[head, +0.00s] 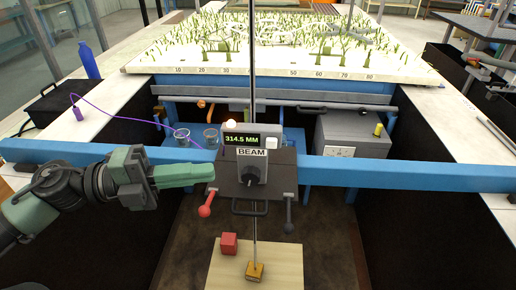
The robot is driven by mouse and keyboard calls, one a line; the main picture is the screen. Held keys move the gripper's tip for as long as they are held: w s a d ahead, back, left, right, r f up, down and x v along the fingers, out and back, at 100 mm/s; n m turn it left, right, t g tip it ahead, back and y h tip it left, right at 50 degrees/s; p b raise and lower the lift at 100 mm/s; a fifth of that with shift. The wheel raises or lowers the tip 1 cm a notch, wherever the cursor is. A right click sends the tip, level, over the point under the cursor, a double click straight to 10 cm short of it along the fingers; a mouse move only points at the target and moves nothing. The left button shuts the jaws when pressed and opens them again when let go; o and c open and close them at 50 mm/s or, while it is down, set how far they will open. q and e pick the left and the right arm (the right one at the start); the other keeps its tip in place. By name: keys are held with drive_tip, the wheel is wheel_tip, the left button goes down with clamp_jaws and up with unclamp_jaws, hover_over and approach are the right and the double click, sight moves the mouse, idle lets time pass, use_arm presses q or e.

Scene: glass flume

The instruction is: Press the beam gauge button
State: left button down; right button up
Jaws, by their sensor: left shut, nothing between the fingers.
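The beam gauge (252,141) is a grey box at the middle of the head view, on a vertical rod at the blue crossbeam. Its display reads 314.5 MM in green, above a BEAM label. A pale square button (271,143) sits on its face, right of the display. A round lamp (231,125) on its top left glows warm white. A dark knob (262,177) is below the label. My left gripper (209,171) is shut and empty, left of the gauge and lower than the button, its green fingers pointing right. My right gripper is out of view.
The blue crossbeam (350,170) spans the view. A dark plate with red (205,211) and grey (289,227) ball-ended levers hangs below the gauge. A red cube (229,243) lies on a wooden board (285,262). A purple cable (120,115) runs at left.

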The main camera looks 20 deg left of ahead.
sight(272, 143)
use_arm(q)
drive_tip(key=shift+w, duration=0.1)
drive_tip(key=shift+w+d, duration=0.15)
drive_tip(key=shift+d, duration=0.25)
drive_tip(key=w+d, duration=0.6)
drive_tip(key=w, duration=0.2)
drive_tip(key=shift+w+d+p, duration=0.25)
drive_tip(key=shift+d+p, duration=0.05)
drive_tip(key=shift+p, duration=0.1)
